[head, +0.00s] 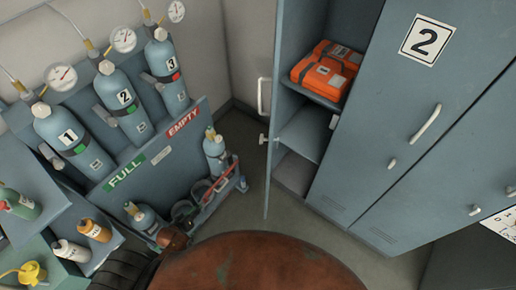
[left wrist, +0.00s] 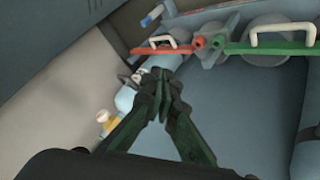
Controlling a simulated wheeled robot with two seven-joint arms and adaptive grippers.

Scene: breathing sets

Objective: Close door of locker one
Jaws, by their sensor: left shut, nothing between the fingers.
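The open locker (head: 300,136) has its door (head: 272,165) standing out on its left side, seen almost edge-on. A pale handle (head: 263,96) and a small latch (head: 263,139) show on the door. The number on this door is not visible. My left gripper (left wrist: 162,92) is shut and empty in the left wrist view, with dark fingers meeting at the tips. It appears over the cylinder rack, apart from the locker door. I cannot make out its fingers in the head view. My right gripper is not in view.
An orange case (head: 327,72) lies on a shelf in the open locker. Locker two (head: 400,110) is closed on the right. Blue numbered cylinders (head: 122,108) stand on a rack (head: 150,160) at left. Some floor (head: 245,205) is clear between rack and lockers.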

